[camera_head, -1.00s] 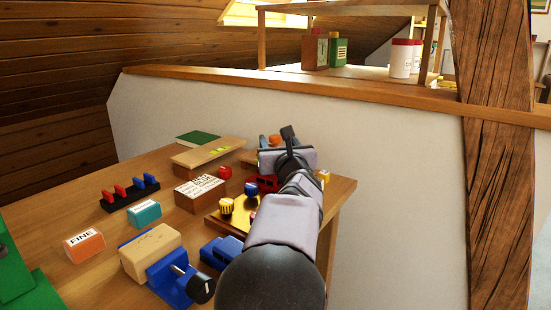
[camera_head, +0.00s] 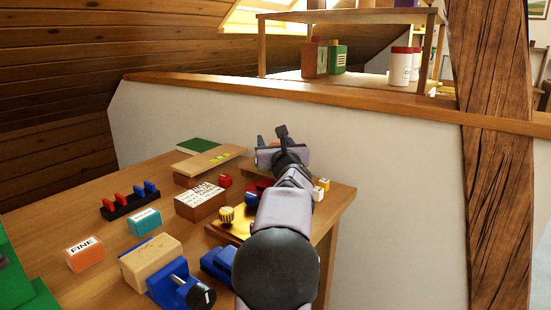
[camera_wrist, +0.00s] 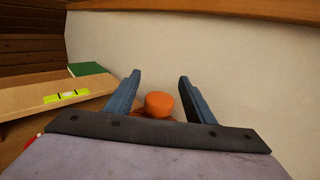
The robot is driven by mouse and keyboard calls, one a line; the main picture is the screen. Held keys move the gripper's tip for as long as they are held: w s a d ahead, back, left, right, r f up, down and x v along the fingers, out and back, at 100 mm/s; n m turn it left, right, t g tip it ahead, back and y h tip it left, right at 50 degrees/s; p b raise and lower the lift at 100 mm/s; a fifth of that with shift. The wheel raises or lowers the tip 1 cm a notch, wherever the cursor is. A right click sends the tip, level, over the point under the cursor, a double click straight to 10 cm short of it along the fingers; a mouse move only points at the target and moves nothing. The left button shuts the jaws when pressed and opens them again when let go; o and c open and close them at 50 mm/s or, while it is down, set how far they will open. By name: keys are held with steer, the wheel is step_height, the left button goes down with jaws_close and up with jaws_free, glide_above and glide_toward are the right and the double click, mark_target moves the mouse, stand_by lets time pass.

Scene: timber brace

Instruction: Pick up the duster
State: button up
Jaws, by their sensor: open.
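An orange rounded thing (camera_wrist: 160,104) stands upright between my gripper's fingers in the wrist view, near the wall. It may be the duster's top, but its lower part is hidden and I cannot tell for sure. My gripper (camera_wrist: 160,90) is open, with one blue-grey finger on each side of it and gaps on both sides. In the head view my gripper (camera_head: 280,142) is over the far right part of the workbench, and it largely hides the orange thing there.
A wooden board with yellow-green marks (camera_head: 210,160) and a green book (camera_head: 198,144) lie left of my gripper. A lettered block (camera_head: 200,200), a blue vise (camera_head: 180,285) and several small blocks and knobs stand nearer. A white wall (camera_head: 380,170) rises behind the bench.

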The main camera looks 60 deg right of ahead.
steer(key=shift+w+d, duration=0.25)
steer(key=shift+w, duration=0.05)
steer(key=c, duration=1.2)
steer(key=shift+o, duration=0.2)
step_height(320, 180, up, 10)
steer(key=p, duration=0.6)
